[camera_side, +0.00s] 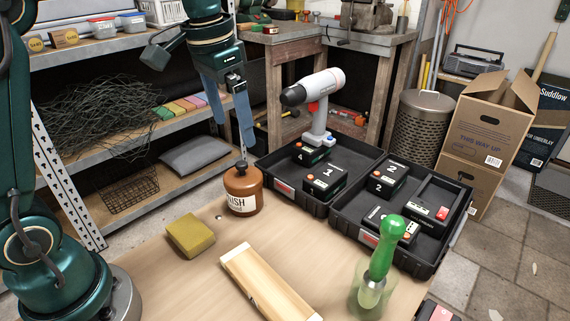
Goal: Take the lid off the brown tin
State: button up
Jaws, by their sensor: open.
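The brown tin (243,199) stands upright near the back edge of the wooden workbench, with a white label ending in "ISH". Its brown top (243,177) has a small dark knob at the centre; the lid appears to be on. My gripper (234,133) hangs above the tin, its two blue fingers apart and pointing down. No object is visible in it. A clear gap shows between the fingertips and the tin's top.
A yellow sponge (190,235) lies left of the tin and a wooden block (268,284) in front. A black case (345,220) holding a drill (317,100) and batteries stands to the right. A green-handled tool (385,248) stands in a glass at front right.

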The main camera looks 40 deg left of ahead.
jog(key=g, duration=0.2)
send_over(241, 163)
jog(key=shift+n, duration=0.3)
notch_tip(241, 163, down, 6)
jog(key=shift+w+d+r, duration=0.1)
jog(key=shift+f, duration=2.85)
jog(key=c, duration=1.5)
